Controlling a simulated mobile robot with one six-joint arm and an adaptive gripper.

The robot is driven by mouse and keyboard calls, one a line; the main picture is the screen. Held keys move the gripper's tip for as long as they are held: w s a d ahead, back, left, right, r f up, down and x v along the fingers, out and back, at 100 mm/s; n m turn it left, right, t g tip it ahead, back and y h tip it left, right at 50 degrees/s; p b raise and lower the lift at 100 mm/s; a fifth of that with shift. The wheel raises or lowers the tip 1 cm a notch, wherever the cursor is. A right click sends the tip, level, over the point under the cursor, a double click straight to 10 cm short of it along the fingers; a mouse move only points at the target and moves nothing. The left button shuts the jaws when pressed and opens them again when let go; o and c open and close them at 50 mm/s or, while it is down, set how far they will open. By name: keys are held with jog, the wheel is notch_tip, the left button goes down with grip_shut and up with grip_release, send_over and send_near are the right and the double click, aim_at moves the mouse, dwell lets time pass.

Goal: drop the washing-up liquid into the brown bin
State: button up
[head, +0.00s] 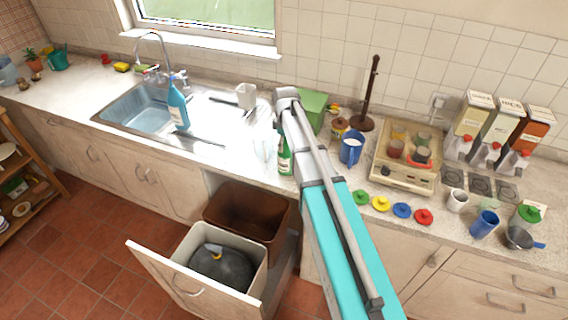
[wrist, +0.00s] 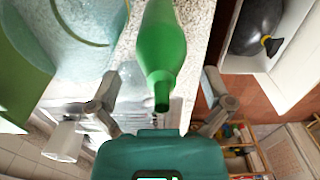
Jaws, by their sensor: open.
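A green bottle (head: 285,158) stands on the counter's front edge, partly behind my arm. In the wrist view the green bottle (wrist: 163,45) has its narrow neck toward me, between the fingers. My gripper (wrist: 160,82) is open, one finger on each side of the neck, with gaps showing. In the head view my arm hides the gripper. A blue bottle (head: 178,108) stands at the sink's front right. I cannot read either bottle's label. The brown bin (head: 247,216) is open in the pulled-out drawer below the counter and looks empty where I see inside.
A pale bin (head: 262,275) with a black bag (head: 220,267) sits in front of the brown bin. A clear glass vessel (head: 264,146) is left of the green bottle.

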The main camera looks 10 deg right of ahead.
jog(key=shift+f+b, duration=0.35)
jog(key=shift+f, duration=0.25)
jog(key=c, duration=1.2)
jog(key=shift+r, duration=0.15)
